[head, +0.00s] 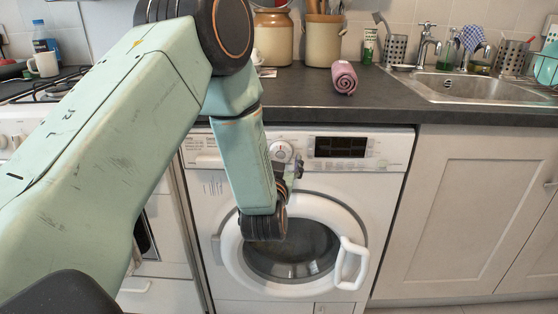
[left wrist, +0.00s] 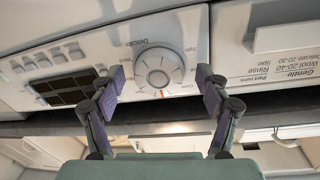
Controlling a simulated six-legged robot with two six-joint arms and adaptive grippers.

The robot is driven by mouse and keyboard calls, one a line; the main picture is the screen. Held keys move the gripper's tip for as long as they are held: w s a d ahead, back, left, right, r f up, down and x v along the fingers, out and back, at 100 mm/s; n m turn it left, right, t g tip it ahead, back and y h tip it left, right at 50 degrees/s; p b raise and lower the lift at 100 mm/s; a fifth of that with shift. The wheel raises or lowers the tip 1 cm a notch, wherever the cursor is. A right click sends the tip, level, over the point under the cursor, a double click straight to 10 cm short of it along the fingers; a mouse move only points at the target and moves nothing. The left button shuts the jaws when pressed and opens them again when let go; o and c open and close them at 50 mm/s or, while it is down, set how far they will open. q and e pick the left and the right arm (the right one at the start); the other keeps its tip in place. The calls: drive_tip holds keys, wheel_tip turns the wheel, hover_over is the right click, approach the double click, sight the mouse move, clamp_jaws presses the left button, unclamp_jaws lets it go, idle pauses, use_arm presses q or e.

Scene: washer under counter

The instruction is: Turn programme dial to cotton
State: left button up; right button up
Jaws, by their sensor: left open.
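The programme dial (head: 282,151) is a round white knob on the washer's (head: 205,190) front panel, left of the dark display. In the left wrist view, which is upside down, the dial (left wrist: 158,72) has a grey centre and a red mark at its lower edge in the picture. My left gripper (left wrist: 161,80) is open, with one purple-padded finger on each side of the dial and visible gaps to both. In the head view the left gripper (head: 296,170) is small and partly hidden by my wrist, just beside the dial. I cannot read a cotton label. My right gripper is out of view.
The dark display (head: 340,147) and buttons are beside the dial. The drawer handle (left wrist: 284,32) sticks out on its other side.

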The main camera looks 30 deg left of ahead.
use_arm(q)
drive_tip(key=shift+c, duration=0.3)
drive_tip(key=c, duration=1.1)
drive_tip(key=m+p, duration=0.2)
drive_tip(key=p, duration=0.1)
drive_tip(key=m+p, duration=0.2)
drive_tip(key=p, duration=0.1)
drive_tip(key=shift+r+m+g, duration=0.2)
drive_tip(key=shift+m+g, duration=0.1)
drive_tip(key=shift+f+m+p, duration=0.1)
drive_tip(key=shift+m+p, duration=1.4)
drive_tip(key=shift+p, duration=0.35)
drive_tip(key=o, duration=1.2)
drive_tip(key=shift+c, duration=0.2)
